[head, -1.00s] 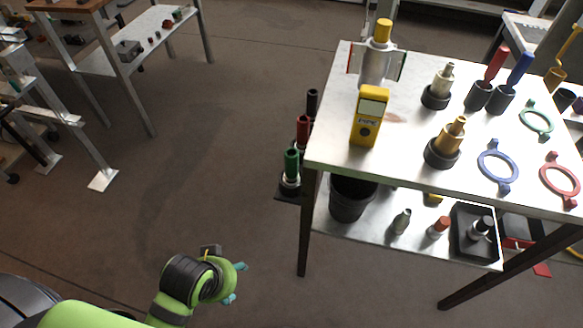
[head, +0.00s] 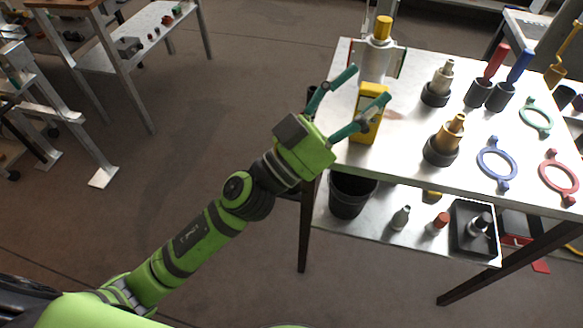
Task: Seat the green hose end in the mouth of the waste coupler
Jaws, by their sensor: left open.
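My left gripper (head: 368,84) is open, with its teal fingers spread above the left side of the white table and nothing seen between them. The green hose end in the rack at the table's left edge is hidden behind my left gripper and wrist. I cannot tell which fitting is the waste coupler. Candidates on the table are a grey stepped fitting (head: 440,80) and a brass stepped fitting (head: 446,136), each in a black base. My right gripper is not in view.
The white table (head: 410,165) also holds red (head: 498,60) and blue (head: 520,65) handles in dark cups, several coloured rings and a yellow-capped canister (head: 380,58). A black bin (head: 349,195) and a black tray (head: 466,244) are on the lower shelf.

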